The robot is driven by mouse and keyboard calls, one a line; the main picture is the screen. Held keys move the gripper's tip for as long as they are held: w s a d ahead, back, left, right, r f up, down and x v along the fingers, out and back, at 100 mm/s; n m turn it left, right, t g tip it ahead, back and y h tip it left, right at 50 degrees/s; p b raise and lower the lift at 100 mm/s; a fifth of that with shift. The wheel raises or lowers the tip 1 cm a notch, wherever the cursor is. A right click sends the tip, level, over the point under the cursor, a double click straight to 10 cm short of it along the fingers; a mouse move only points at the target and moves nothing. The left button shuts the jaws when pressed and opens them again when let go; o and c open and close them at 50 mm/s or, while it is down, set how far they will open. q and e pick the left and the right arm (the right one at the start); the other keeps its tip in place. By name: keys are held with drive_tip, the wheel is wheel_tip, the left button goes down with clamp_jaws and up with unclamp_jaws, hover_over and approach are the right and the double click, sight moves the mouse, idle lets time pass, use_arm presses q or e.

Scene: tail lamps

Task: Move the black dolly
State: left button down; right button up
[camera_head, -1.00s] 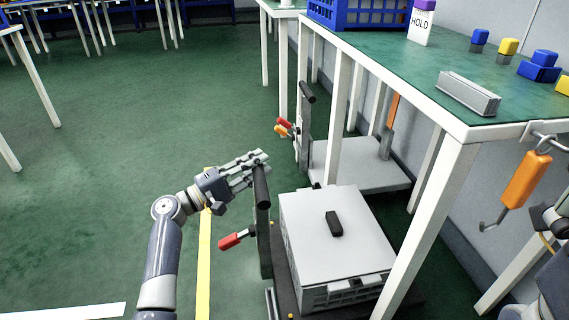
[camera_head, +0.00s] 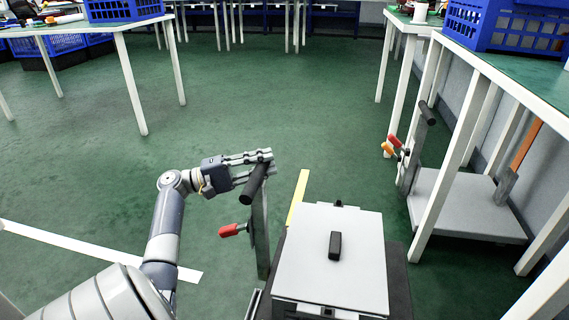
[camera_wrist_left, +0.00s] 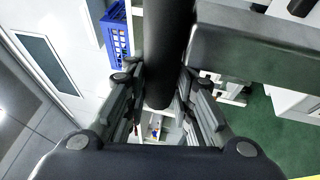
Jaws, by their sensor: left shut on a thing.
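The black dolly (camera_head: 398,286) stands on the green floor at the lower middle of the head view. It carries a light grey box (camera_head: 365,255) with a black handle on its lid. The dolly's upright post with a black grip (camera_head: 254,184) rises at its left side. A red-handled lever is on that post. My left gripper (camera_head: 262,158) is shut on the black grip near its top. In the left wrist view the dark grip (camera_wrist_left: 168,50) runs between the two fingers. My right gripper is not in view.
A grey dolly (camera_head: 468,204) with a similar upright stands under the table at the right. White table legs (camera_head: 455,150) stand close to the right of the box. Open green floor lies ahead and to the left. Another table with a blue crate (camera_head: 123,8) stands at the back left.

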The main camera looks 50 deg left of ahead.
use_arm(q)
drive_tip(key=shift+s+a, duration=0.5)
drive_tip(key=shift+a, duration=0.2)
drive_tip(key=c, duration=1.3)
unclamp_jaws()
drive_tip(key=shift+a, duration=0.2)
drive_tip(key=shift+c, duration=0.2)
drive_tip(key=shift+s, duration=0.15)
drive_tip(key=v, duration=1.2)
